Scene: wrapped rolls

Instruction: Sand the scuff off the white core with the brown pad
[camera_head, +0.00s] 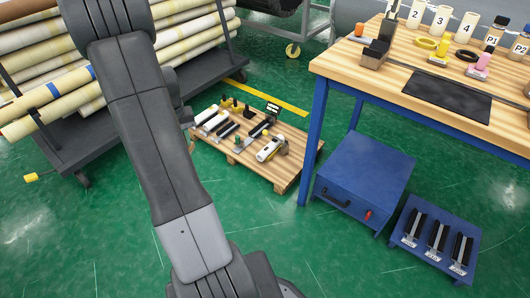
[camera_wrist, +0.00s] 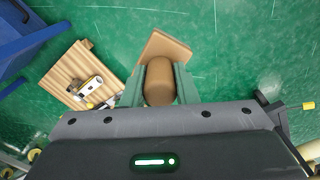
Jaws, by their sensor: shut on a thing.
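The brown pad (camera_wrist: 165,46) shows in the wrist view as a flat tan-brown plate with a rounded brown grip (camera_wrist: 158,84). My gripper (camera_wrist: 158,72) is shut on this grip, with one green finger on each side, and the pad is held above the green floor. A white core (camera_head: 270,148) lies on the low wooden pallet in the head view, with dark marks on it. It also shows in the wrist view (camera_wrist: 88,88), to the left of the pad and apart from it. I cannot tell which mark is the scuff. My gripper is out of the head view.
The pallet (camera_head: 285,181) also holds several small tools and rolls. A workbench (camera_head: 400,78) and blue cabinet (camera_head: 362,170) stand to its right, with a small blue stand (camera_head: 437,235) beyond. A rack of wrapped rolls (camera_head: 185,40) is behind left. Floor in front is open.

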